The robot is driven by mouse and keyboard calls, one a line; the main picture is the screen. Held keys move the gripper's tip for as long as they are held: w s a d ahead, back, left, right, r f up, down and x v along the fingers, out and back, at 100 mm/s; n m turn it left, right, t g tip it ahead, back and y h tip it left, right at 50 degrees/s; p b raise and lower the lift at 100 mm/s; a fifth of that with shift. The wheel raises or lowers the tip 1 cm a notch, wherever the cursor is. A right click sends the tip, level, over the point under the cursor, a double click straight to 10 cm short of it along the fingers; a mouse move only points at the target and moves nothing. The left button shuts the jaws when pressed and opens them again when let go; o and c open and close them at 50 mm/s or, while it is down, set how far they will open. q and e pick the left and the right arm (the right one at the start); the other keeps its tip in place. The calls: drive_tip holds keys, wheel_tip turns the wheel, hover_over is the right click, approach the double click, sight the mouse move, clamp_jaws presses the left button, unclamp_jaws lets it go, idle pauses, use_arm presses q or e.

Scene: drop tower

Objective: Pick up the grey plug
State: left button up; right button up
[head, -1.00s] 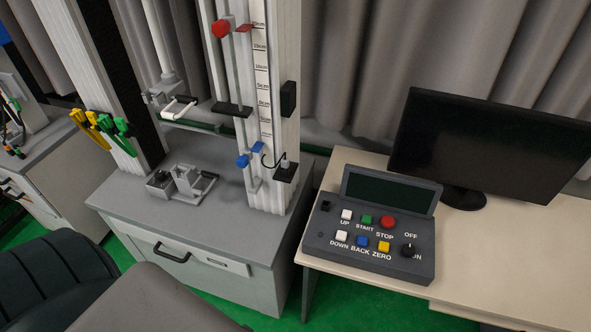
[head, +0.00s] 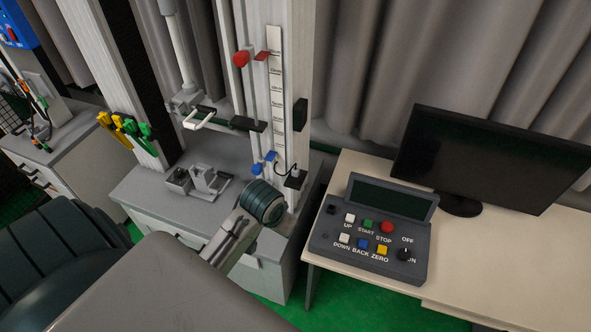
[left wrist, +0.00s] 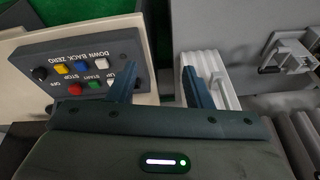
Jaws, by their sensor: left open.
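The small grey plug (head: 295,172) shows in the head view, upright on a black block (head: 294,182) at the lower right of the white tower column, with a thin black cable looping from it to the left. My left arm reaches in front of the tower, its dark teal wrist part just left of and below the plug; its fingers are hidden there. In the left wrist view my left gripper (left wrist: 160,72) is open, with nothing between its two fingers. I cannot make out the plug in that view. My right gripper is in neither view.
The control box (head: 372,230) with coloured buttons sits on the pale desk (head: 480,262), right of the tower. A monitor (head: 490,160) stands behind it. A grey metal fixture (head: 198,180) is on the tower's cabinet. Blue clamps (head: 263,165) sit left of the plug.

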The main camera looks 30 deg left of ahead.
use_arm(q)
drive_tip(key=w+a+r+n, duration=0.1)
drive_tip(key=w+a+r, duration=0.2)
drive_tip(key=w+r, duration=0.4)
drive_tip(key=w+a+r+n, duration=0.1)
drive_tip(key=w+a+r, duration=0.1)
drive_tip(key=w+r, duration=0.5)
drive_tip(key=b, duration=0.2)
hover_over(295, 170)
drive_tip(key=f, duration=0.5)
drive_tip(key=d+f, duration=0.1)
drive_tip(key=f, duration=0.2)
drive_tip(key=shift+s, duration=0.4)
drive_tip(key=x, duration=0.1)
drive_tip(key=p+x, duration=0.2)
drive_tip(key=x, duration=0.1)
drive_tip(key=shift+s+a, duration=0.25)
drive_tip(key=shift+s, duration=0.15)
drive_tip(key=shift+w+f, duration=0.15)
drive_tip(key=shift+f, duration=0.25)
drive_tip(key=c, duration=0.9)
